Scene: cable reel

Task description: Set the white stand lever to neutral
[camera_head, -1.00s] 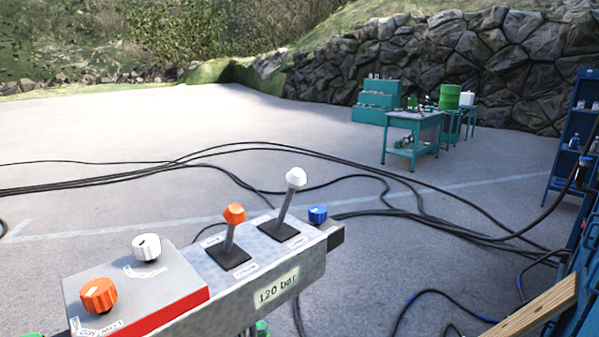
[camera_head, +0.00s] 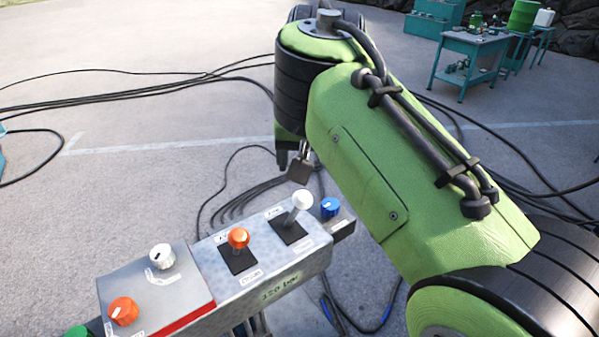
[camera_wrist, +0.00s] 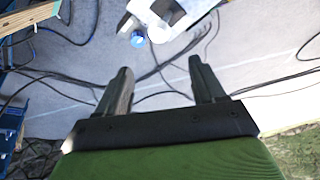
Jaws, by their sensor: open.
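The white stand lever (camera_head: 302,201) rises from a black plate on the grey control stand (camera_head: 262,290). Its knob lies up and to the right of its base in the head view. An orange lever (camera_head: 238,238) stands left of it. My gripper (camera_head: 292,165) is just behind the white knob in the head view, apart from it and partly hidden by my green arm. In the wrist view my gripper (camera_wrist: 160,70) is open, with nothing between its fingers. The white knob (camera_wrist: 160,32) shows beyond the fingertips there, beside the blue knob (camera_wrist: 137,40).
A blue knob (camera_head: 330,207) sits close to the right of the white lever. A white dial (camera_head: 161,256) and an orange dial (camera_head: 123,311) are on the left panel. Black cables lie on the ground. A teal workbench (camera_head: 470,55) stands far back right.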

